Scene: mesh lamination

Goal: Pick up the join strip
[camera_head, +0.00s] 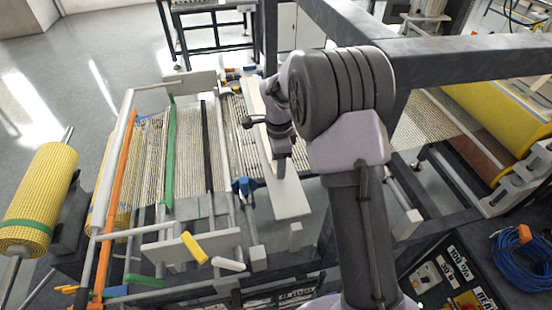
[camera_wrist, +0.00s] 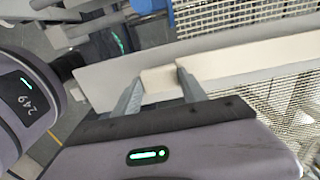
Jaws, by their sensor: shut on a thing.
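The join strip, a long narrow cream bar, runs across the wrist view (camera_wrist: 250,58) to the upper right. In the head view its cream length (camera_head: 255,98) shows just left of my arm. My gripper (camera_wrist: 157,86) is shut on the near end of the strip, with one grey finger on each side of it. In the head view my gripper (camera_head: 281,170) points down over a pale grey beam (camera_head: 288,202), and my wrist hides part of the strip. The strip lies along or just above this beam; I cannot tell whether they touch.
Woven mesh (camera_head: 190,150) spreads over the machine left of the beam, crossed by a green bar (camera_head: 169,150) and an orange bar (camera_head: 118,170). A yellow mesh roll (camera_head: 38,200) stands at far left. A dark frame beam (camera_head: 460,48) crosses behind my arm.

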